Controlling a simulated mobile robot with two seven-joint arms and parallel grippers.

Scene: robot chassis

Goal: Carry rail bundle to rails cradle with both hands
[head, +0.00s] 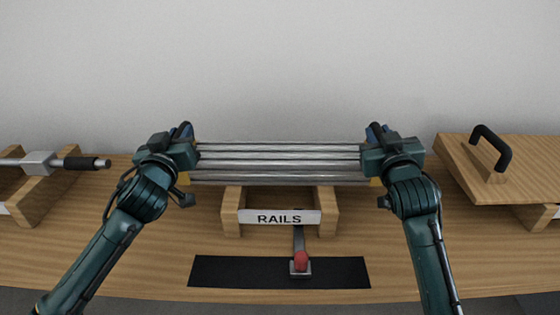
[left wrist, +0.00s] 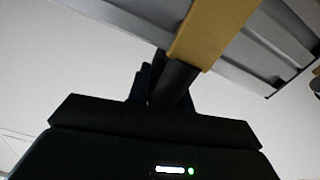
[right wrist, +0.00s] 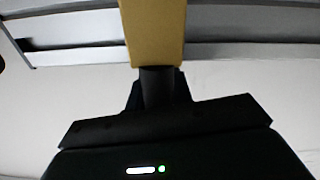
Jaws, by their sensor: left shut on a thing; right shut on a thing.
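The rail bundle (head: 280,162) is a set of several parallel silver rails, held level between my two grippers in the head view. My left gripper (head: 190,150) is shut on its left end, at a yellow end piece that shows in the left wrist view (left wrist: 212,35). My right gripper (head: 374,155) is shut on its right end, at a matching yellow piece in the right wrist view (right wrist: 153,35). The wooden rails cradle (head: 231,212), labelled RAILS, stands below and in front of the bundle. The bundle hides the cradle's back, so I cannot tell whether they touch.
A wooden rack with a metal bar (head: 40,162) stands at the left. A wooden board with a black handle (head: 492,150) is at the right. A plain wall rises behind.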

